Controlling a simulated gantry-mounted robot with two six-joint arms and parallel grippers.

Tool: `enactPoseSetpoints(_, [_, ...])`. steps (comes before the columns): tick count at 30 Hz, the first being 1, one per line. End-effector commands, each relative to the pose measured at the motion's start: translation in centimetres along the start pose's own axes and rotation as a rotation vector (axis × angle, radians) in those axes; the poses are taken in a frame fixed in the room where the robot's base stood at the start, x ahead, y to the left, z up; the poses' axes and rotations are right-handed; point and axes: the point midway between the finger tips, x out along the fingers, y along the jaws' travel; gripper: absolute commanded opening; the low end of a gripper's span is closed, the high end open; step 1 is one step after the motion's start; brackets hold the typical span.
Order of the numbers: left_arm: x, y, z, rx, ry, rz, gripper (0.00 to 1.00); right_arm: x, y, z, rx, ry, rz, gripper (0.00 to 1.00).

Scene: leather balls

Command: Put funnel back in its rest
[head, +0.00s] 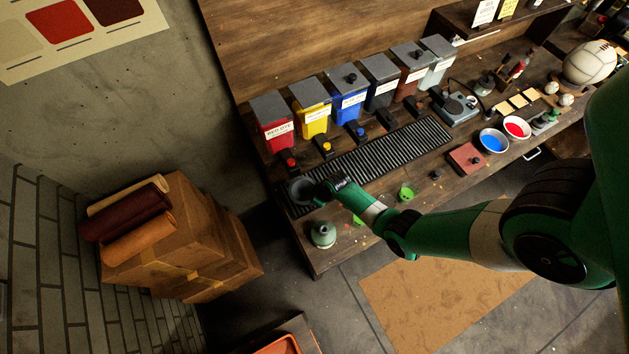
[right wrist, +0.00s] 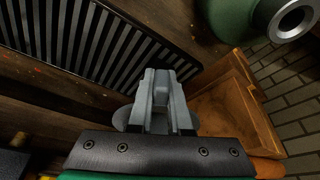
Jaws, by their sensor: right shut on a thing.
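My right gripper (head: 328,187) reaches in from the right over the left end of the workbench. It is shut on a dark grey round piece that looks like the funnel (head: 299,190), at the left end of the black slotted grate (head: 385,155). In the right wrist view my fingers (right wrist: 162,88) are close together, and a grey rounded edge of the funnel (right wrist: 121,118) shows beside and behind them. Most of the funnel is hidden by the fingers. I cannot tell whether it touches the grate. I cannot make out the funnel's rest. My left gripper is not in view.
A green bottle (head: 323,235) with an open metal neck stands near the bench's front left corner, close to my right gripper; it also shows in the right wrist view (right wrist: 235,18). Coloured dye bins (head: 313,117) line the back. Small green items (head: 405,193) lie near my forearm.

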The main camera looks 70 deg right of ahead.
Motion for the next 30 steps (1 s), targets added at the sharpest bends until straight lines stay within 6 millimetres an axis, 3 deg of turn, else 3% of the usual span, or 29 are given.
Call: enactPoseSetpoints(30, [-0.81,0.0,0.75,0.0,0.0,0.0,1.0,1.1,0.01,0.35,0.0,0.001,0.0,0.0])
